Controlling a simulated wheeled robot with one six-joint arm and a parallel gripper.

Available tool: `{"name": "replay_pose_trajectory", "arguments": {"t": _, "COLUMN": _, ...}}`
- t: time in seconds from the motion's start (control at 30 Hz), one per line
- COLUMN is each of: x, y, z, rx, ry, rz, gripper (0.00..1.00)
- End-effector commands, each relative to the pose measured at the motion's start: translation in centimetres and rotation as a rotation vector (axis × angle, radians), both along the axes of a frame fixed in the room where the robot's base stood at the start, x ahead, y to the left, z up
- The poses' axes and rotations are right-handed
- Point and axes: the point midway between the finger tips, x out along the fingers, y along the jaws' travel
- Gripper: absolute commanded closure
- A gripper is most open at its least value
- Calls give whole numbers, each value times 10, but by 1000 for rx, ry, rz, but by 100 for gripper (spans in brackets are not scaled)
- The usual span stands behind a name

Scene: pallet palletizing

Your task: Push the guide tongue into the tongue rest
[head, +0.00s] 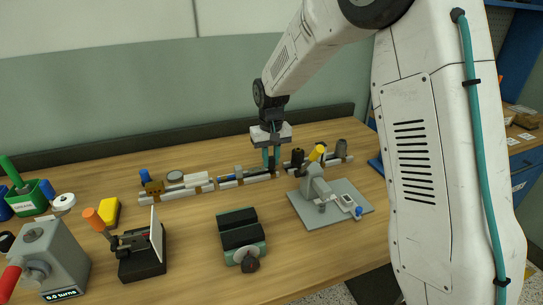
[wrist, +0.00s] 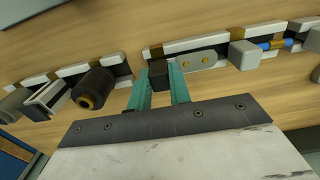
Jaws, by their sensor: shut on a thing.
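My gripper (head: 271,163) is low over the row of rests along the back of the table. In the wrist view its teal fingers (wrist: 159,88) are shut on a dark block. That block seems to be the grip end of the guide tongue (wrist: 196,60), a flat grey plate with a rounded end and two brass dots. The plate lies along a white and brown rest (wrist: 210,44), apparently the tongue rest. Whether it is fully seated I cannot tell. In the head view the tongue is too small to make out.
In the wrist view a black roller (wrist: 92,90) sits left of my fingers and a grey block (wrist: 243,54) with a blue pin sits right. In the head view a grey fixture (head: 318,185) on a plate stands front right, and a green-black block (head: 240,233) stands in front.

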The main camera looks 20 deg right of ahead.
Motion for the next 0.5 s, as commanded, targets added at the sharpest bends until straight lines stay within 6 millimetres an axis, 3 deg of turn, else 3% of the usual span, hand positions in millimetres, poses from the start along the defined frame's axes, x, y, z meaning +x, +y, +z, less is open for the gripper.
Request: {"name": "replay_pose_trajectory", "arguments": {"t": 0.5, "x": 0, "y": 0, "z": -8, "rx": 0, "ry": 0, "rz": 0, "gripper": 100}}
